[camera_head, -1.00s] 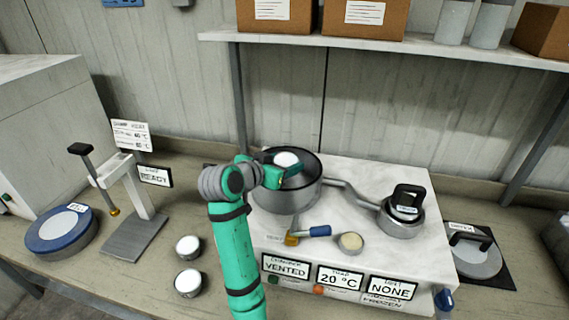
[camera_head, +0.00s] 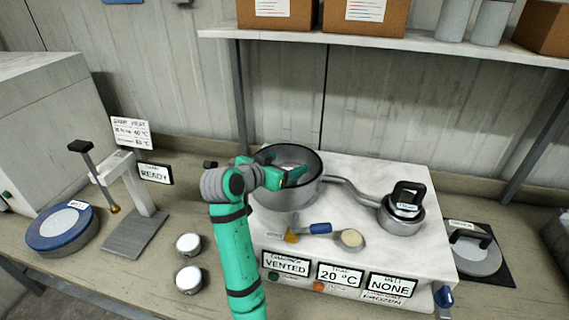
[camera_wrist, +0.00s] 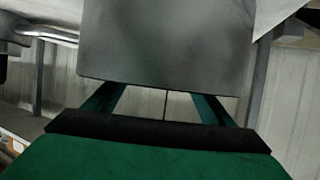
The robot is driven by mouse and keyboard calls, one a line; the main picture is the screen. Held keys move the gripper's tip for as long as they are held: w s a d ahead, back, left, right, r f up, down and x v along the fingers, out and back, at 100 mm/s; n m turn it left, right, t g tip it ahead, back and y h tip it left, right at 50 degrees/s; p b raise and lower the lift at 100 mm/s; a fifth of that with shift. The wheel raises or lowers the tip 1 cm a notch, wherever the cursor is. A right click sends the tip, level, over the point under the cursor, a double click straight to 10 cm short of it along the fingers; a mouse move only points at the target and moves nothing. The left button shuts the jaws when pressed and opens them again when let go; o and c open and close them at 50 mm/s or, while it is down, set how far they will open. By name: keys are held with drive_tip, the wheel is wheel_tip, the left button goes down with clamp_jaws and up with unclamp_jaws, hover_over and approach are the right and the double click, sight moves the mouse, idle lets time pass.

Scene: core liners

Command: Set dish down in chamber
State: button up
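The chamber (camera_head: 287,193) is an open, round grey metal pot on the white-topped bench unit. My gripper (camera_head: 292,174) reaches over its near left rim, with the fingertips at or inside the mouth. A pale grey shape shows between the fingers; the dish's white top cannot be made out, so I cannot tell how the dish sits or whether the fingers grip it. In the wrist view a large blurred grey surface (camera_wrist: 165,40), probably the chamber wall, covers the fingertips. The two green fingers show apart below it.
Two white-topped dishes (camera_head: 189,243) stand on the table at left. A lidded pot (camera_head: 402,212) joins the chamber by a pipe (camera_head: 350,188). A blue-handled valve (camera_head: 320,229) and small round cup (camera_head: 351,240) lie in front. Signs read VENTED, 20 °C and NONE. A shelf (camera_head: 400,45) hangs above.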

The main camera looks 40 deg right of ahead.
drive_tip(key=shift+r, duration=0.15)
drive_tip(key=shift+r, duration=0.3)
drive_tip(key=v, duration=1.2)
drive_tip(key=shift+r, duration=0.25)
drive_tip(key=shift+f, duration=0.1)
